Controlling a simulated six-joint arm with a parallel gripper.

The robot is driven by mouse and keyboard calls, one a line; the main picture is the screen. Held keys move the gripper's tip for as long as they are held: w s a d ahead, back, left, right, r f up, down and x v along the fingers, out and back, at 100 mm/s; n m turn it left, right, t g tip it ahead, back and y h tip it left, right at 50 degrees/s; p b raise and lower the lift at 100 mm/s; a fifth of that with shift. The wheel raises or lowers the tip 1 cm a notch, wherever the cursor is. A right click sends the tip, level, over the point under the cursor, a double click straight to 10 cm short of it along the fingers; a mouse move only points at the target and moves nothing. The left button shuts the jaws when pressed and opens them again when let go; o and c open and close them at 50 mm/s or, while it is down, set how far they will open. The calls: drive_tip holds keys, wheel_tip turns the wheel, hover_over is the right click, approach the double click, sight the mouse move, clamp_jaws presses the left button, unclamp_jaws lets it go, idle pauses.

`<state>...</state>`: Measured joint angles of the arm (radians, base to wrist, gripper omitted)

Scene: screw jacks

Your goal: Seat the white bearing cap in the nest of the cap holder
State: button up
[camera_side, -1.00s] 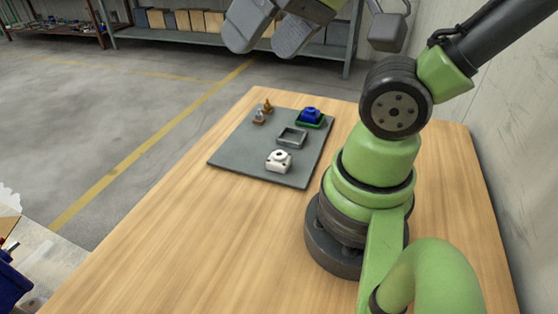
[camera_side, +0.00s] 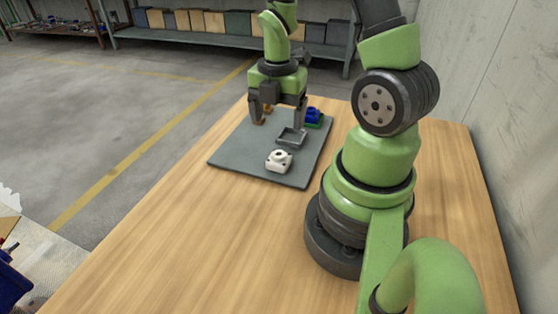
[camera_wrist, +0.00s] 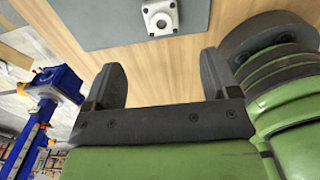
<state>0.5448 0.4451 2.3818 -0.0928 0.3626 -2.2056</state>
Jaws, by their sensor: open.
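The white bearing cap (camera_side: 279,160), a squarish block with a round boss and a dark hole, sits on the grey mat in the side view. It also shows at the top of the wrist view (camera_wrist: 160,17). A grey square frame with a recessed middle (camera_side: 290,144), which looks like the cap holder, lies just behind the cap, apart from it, and nothing is seen in it. My gripper (camera_side: 278,121) is open and empty, pointing down over the far part of the mat, behind the cap. Both fingers (camera_wrist: 161,75) show in the wrist view with nothing between them.
The grey mat (camera_side: 235,160) lies on a wooden table (camera_side: 180,220). A blue part (camera_side: 312,116) on a green base stands at its far right, close to my right finger. Small brown pieces at the far left are mostly hidden behind my left finger. The mat's front left is clear.

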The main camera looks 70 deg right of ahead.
sight(279, 157)
drive_tip(key=shift+s+d+f, duration=0.1)
drive_tip(key=shift+f, duration=4.65)
drive_tip(key=c, duration=1.3)
drive_tip(key=shift+o, duration=0.2)
drive_tip(key=shift+r, duration=0.15)
